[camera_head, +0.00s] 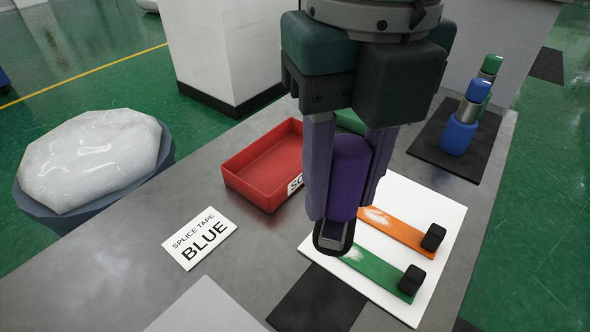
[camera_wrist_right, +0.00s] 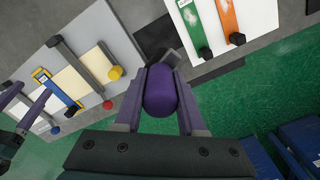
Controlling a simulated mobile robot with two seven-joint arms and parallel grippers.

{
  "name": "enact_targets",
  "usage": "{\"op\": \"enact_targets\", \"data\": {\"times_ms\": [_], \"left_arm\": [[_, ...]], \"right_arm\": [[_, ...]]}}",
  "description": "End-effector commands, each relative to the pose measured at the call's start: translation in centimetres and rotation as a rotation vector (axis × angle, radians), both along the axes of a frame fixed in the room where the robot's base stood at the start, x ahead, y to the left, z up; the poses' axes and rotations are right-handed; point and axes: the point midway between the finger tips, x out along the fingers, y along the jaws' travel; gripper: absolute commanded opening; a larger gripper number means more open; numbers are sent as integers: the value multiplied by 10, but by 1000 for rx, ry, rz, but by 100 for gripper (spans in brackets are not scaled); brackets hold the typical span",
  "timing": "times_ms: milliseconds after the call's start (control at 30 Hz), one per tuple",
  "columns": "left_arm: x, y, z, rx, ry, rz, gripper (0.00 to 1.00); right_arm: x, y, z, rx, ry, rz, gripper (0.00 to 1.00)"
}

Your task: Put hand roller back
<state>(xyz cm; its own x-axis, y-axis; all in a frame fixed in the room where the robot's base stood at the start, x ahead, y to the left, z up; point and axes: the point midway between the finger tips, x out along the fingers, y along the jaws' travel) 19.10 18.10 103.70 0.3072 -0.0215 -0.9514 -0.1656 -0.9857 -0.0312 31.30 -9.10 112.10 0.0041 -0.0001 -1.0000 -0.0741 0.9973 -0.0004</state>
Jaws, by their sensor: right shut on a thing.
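My right gripper (camera_head: 345,205) is shut on the purple hand roller (camera_head: 351,172), one finger on each side of it. It holds the roller upright over the table, in front of the white board (camera_head: 450,215). A dark rounded end with a grey part shows below the fingers; I cannot tell whether it touches anything. In the right wrist view the purple roller (camera_wrist_right: 160,90) sits between the fingers. A dark mat (camera_head: 318,303) lies bare at the front of the table. My left gripper (camera_wrist_right: 28,108) shows at the left of the wrist view, fingers apart, seemingly empty.
The white board carries an orange strip (camera_head: 400,231) and a green strip (camera_head: 375,272) with black blocks. A red tray (camera_head: 240,178), a SPLICE TAPE BLUE sign (camera_head: 200,238) and a grey board (camera_head: 205,310) are left. Blue-and-green cylinders stand on a rear mat (camera_head: 428,145).

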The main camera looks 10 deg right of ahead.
Motion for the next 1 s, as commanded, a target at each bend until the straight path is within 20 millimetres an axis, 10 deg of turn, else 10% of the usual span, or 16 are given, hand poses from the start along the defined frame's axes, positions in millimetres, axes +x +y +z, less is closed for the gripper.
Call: {"op": "enact_targets", "data": {"times_ms": [400,1000], "left_arm": [[0,2,-14,8,0,-2,67],[0,0,-25,-2,0,3,67]], "right_arm": [[-2,0,-121,-2,6,0,0],[0,0,-183,0,-1,2,0]]}}
